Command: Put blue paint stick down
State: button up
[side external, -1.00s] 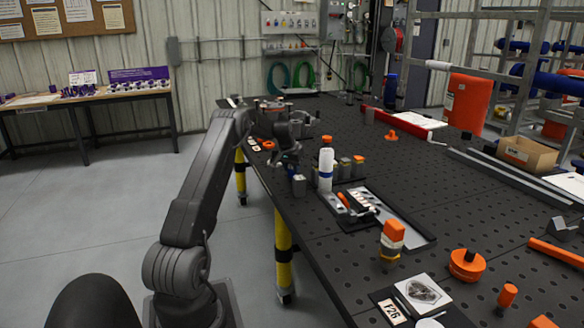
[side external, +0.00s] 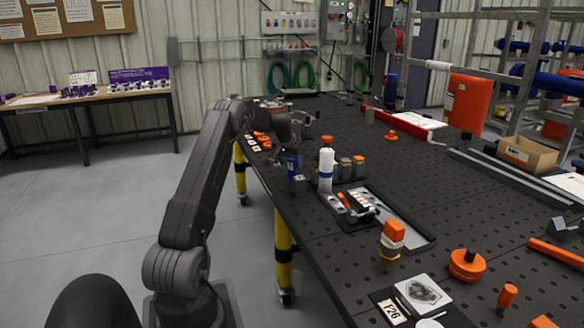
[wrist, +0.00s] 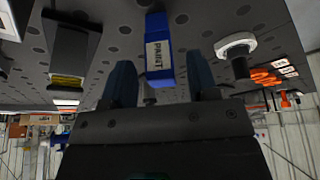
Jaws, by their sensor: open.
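The stick's foot is hard to make out in the side view.
Orange parts (side external: 262,139) lie at the far left. Open perforated table (side external: 460,205) stretches to the right.

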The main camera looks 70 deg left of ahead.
jog(key=v, duration=0.9)
jog(key=w+d+r+m+t+h, duration=0.15)
jog(key=d+r, duration=0.35)
jog(key=d, duration=1.2)
jog(key=d+r+m, duration=0.3)
jog(key=d+r, duration=0.3)
jog(key=d, duration=1)
jog(key=s+d+f+m+h, duration=0.1)
jog(key=s+d+f+m, duration=0.1)
jog(key=s+d, duration=0.7)
jog(key=s+d+f+m, duration=0.2)
jog(key=s+d+f, duration=0.1)
jog(key=s+d, duration=0.6)
jog(key=shift+d+t+h, duration=0.35)
jog(key=shift+d+t, duration=0.1)
jog(key=shift+d, duration=0.35)
